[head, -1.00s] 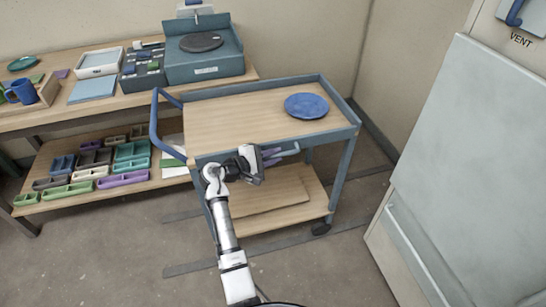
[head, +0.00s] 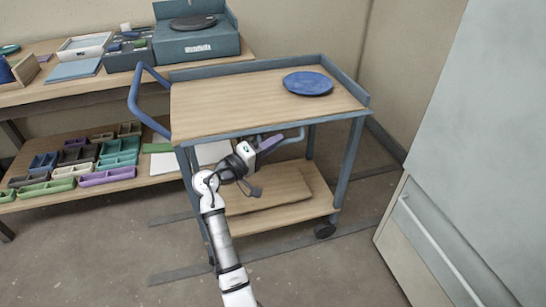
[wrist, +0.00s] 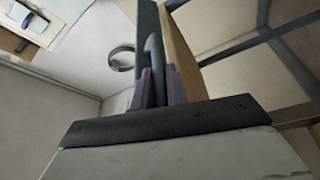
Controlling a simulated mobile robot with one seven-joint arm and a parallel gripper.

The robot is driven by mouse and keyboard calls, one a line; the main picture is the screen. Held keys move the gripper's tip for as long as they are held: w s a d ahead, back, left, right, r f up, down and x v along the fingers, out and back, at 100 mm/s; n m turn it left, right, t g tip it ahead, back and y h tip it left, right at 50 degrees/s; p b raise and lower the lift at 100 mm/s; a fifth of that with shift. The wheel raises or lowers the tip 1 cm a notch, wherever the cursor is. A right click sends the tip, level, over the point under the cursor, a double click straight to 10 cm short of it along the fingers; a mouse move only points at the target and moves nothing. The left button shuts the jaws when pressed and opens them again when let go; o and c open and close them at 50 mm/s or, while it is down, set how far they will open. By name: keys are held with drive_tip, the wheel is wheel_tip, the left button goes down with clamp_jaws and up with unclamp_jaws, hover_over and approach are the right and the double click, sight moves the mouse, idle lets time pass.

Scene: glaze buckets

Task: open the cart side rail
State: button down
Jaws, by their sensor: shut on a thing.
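The cart (head: 352,160) has a wooden top framed in blue-grey metal. Its side rail (head: 270,130) runs along the near edge of the top, and a curved blue-grey handle (head: 295,137) sits just below that edge. My gripper (head: 268,143) is at the near side of the cart, its purple fingers at the handle. In the wrist view, the fingers (wrist: 158,88) are closed on either side of the handle bar (wrist: 153,58). The gripper hides part of the handle, and the exact tilt of the rail is hard to tell.
A blue plate (head: 308,83) lies on the cart top. A lower shelf (head: 285,213) holds a flat board. A workbench (head: 60,103) with trays stands at the left. A large grey cabinet (head: 440,170) stands at the right. Floor in front of the cart is open.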

wheel_tip(320, 180, down, 2)
drive_tip(key=m+h+b, duration=0.1)
drive_tip(key=m+b, duration=0.1)
drive_tip(key=b, duration=0.3)
drive_tip(key=m+h+b, duration=0.1)
drive_tip(key=m+b, duration=0.2)
drive_tip(key=b, duration=0.1)
drive_tip(key=shift+w+a+b, duration=0.1)
drive_tip(key=shift+w+b, duration=0.05)
drive_tip(key=shift+b, duration=0.25)
drive_tip(key=shift+m+b, duration=0.35)
drive_tip(key=shift+m, duration=0.15)
drive_tip(key=shift+r, duration=0.1)
